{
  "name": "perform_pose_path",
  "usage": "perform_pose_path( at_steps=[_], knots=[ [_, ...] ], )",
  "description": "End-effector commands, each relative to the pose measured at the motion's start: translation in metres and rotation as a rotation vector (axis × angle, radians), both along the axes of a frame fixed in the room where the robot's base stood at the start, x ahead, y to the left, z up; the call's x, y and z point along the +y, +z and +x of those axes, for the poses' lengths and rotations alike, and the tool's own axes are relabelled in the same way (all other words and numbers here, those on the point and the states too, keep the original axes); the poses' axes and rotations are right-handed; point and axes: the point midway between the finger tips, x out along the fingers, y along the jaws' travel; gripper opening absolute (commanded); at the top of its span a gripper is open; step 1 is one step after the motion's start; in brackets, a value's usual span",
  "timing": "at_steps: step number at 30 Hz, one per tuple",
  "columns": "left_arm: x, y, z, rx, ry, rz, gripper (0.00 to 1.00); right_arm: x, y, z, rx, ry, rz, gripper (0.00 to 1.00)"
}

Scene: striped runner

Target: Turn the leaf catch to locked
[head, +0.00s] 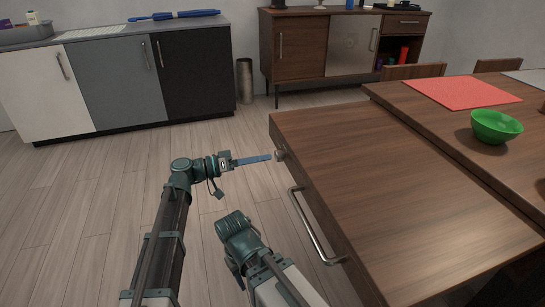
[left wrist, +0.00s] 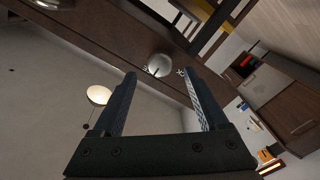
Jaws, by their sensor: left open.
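In the left wrist view the catch (left wrist: 159,65) shows as a shiny disc, in the gap between my finger tips. My left gripper (head: 268,158) points right at the catch, its blue fingers close to it. In the left wrist view the jaws (left wrist: 158,76) are apart with nothing gripped. I cannot tell whether a finger touches the catch. No jaws of my right gripper show.
A metal bar handle (head: 317,228) sticks out from the same side face, near my other arm. A green bowl (head: 496,127) and a red mat (head: 457,92) lie on the table to the right. The floor (head: 90,205) to the left is clear.

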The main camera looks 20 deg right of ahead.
Motion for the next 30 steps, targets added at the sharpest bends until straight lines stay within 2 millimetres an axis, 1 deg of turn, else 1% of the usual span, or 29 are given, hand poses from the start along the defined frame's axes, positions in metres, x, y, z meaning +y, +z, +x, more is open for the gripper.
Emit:
perform_pose_path(
  at_steps=[1, 3, 6, 9, 13, 20, 21, 26, 30],
  knots=[
    [-0.01, 0.0, 0.0, 0.0, -0.002, 0.0, 0.76, 0.0, 0.0, 0.0, 0.0, 0.0, 0.0, 0.5],
    [-0.019, 0.0, 0.001, 0.0, -0.002, 0.0, 0.76, 0.0, 0.0, 0.0, 0.0, 0.0, 0.0, 0.5],
    [-0.03, 0.0, 0.001, 0.0, -0.001, -0.001, 0.76, 0.0, 0.0, 0.0, 0.0, 0.0, 0.0, 0.5],
    [-0.037, 0.0, 0.001, 0.0, 0.0, 0.0, 0.76, 0.0, 0.0, 0.0, 0.0, 0.0, 0.0, 0.5],
    [-0.041, 0.0, 0.001, 0.0, 0.0, 0.0, 0.76, 0.0, 0.0, 0.0, 0.0, 0.0, 0.0, 0.5],
    [-0.041, 0.0, 0.001, 0.0, 0.001, 0.001, 0.76, 0.0, 0.0, 0.0, 0.0, 0.0, 0.0, 0.5],
    [-0.041, 0.0, 0.001, 0.0, 0.001, 0.001, 0.74, 0.0, 0.0, 0.0, 0.0, 0.0, 0.0, 0.5],
    [-0.041, 0.0, 0.001, 0.0, 0.0, 0.0, 0.46, 0.0, 0.0, 0.0, 0.0, 0.0, 0.0, 0.5],
    [-0.041, 0.0, 0.001, 0.0, 0.001, 0.001, 0.2, 0.0, 0.0, 0.0, 0.0, 0.0, 0.0, 0.5]
  ],
)
